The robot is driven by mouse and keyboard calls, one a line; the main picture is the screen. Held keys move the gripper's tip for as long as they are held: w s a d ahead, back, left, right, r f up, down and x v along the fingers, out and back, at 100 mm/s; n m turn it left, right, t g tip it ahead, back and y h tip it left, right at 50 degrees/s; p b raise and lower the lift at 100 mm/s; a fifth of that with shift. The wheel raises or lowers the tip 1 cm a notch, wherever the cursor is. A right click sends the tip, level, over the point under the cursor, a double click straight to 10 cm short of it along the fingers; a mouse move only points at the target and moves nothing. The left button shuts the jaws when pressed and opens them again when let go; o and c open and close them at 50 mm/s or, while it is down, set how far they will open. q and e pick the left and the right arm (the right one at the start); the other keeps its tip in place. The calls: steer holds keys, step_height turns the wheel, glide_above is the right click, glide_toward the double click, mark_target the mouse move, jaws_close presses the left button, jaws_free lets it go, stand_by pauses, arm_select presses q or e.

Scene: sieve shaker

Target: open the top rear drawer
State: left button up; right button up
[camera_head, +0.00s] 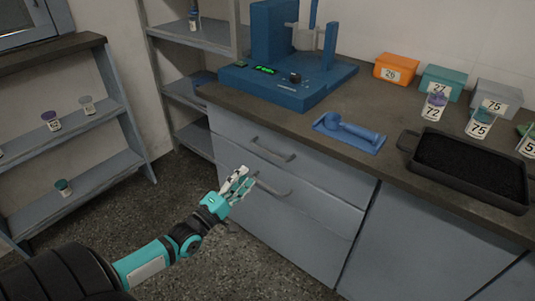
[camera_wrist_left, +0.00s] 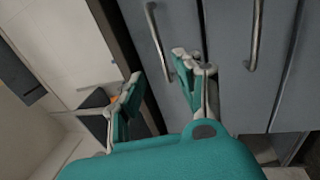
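A grey-blue drawer unit stands under the dark counter. Its closed top drawer (camera_head: 325,173) has a curved metal bar handle (camera_head: 272,151). A lower drawer (camera_head: 305,225) has a similar handle (camera_head: 271,188). My left gripper (camera_head: 240,181) is open and empty in front of the drawers, close to the lower handle's left end in the head view. In the left wrist view, the open fingers (camera_wrist_left: 158,78) spread either side of the line of the top handle (camera_wrist_left: 153,32), apart from it; the lower handle (camera_wrist_left: 255,35) is farther right. My right gripper is not in view.
The counter holds a blue sieve shaker (camera_head: 290,80), a blue scoop (camera_head: 349,132), a dark tray (camera_head: 470,168) of black granules and numbered boxes, including an orange one (camera_head: 398,69). Shelves (camera_head: 85,180) with small jars stand left. The floor before the drawers is clear.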

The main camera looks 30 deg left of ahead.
mark_target(268, 152)
arm_select(q)
steer(key=shift+b+x, duration=0.75)
steer(key=shift+x, duration=5.1)
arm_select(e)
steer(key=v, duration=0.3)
arm_select(q)
jaws_close()
steer(key=shift+f, duration=0.1)
